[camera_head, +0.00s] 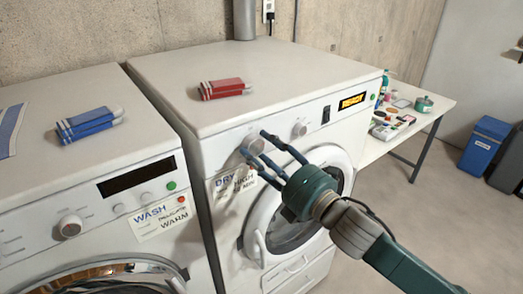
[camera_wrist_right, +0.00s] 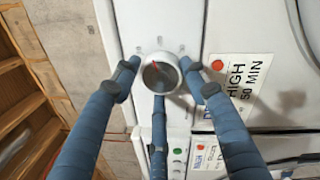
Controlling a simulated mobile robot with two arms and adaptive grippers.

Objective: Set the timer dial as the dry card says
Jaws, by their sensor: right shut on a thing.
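The dryer (camera_head: 270,75) is the white machine on the right, with a round timer dial (camera_head: 252,147) at the left of its front panel. My right gripper (camera_head: 254,142) has its fingers closed around this dial. In the right wrist view the grey dial (camera_wrist_right: 160,76) sits between the three blue fingers of the right gripper (camera_wrist_right: 160,78). The dry card (camera_head: 220,184) hangs below the dial, partly covered by a finger. In the wrist view the card (camera_wrist_right: 243,85) reads HIGH and 50 MIN. The dial's pointer setting is hard to read. My left gripper is out of view.
A second dial (camera_head: 299,130) and a lit READY display (camera_head: 352,101) are on the dryer panel. The washer (camera_head: 60,190) stands left with a wash card (camera_head: 160,217). Red cloths (camera_head: 222,89) lie on the dryer top.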

